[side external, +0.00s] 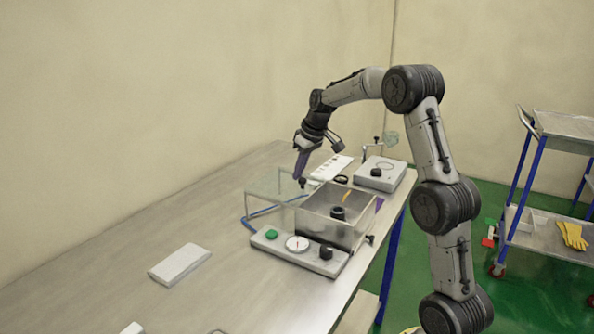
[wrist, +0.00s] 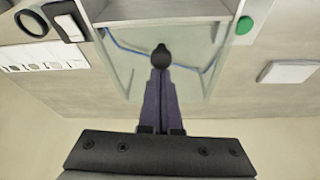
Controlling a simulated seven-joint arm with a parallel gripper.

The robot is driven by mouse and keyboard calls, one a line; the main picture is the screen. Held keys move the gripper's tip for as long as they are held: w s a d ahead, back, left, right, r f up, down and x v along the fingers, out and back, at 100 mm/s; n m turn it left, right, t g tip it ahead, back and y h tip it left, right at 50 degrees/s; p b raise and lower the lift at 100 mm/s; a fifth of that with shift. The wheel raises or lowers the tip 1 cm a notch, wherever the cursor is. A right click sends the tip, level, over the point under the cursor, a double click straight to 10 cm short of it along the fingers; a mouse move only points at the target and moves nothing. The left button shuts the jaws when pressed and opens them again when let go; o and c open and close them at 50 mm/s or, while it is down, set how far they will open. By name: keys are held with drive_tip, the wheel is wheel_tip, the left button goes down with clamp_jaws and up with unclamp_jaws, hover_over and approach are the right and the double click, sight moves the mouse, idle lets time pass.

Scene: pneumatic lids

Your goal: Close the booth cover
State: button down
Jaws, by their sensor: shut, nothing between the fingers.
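The booth is an open-topped metal box (side external: 338,229) near the right edge of the bench, with a dark round part (side external: 338,213) inside. Its clear cover (side external: 265,186) stands raised open on the box's left side, and it also shows in the wrist view (wrist: 190,88). A black knob (side external: 302,183) is on the cover; it appears in the wrist view (wrist: 161,56) just beyond my fingertips. My gripper (side external: 299,174), with purple fingers, is shut and empty, pointing down at the cover. The fingertips (wrist: 161,73) are at or very close to the knob; I cannot tell whether they touch.
A control panel (side external: 285,252) with a green button (side external: 271,234) and a gauge fronts the box. A blue hose (side external: 262,211) runs beside it. A pale slab (side external: 180,264) lies left; bench between is clear.

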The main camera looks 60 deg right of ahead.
drive_tip(key=s, duration=1.7)
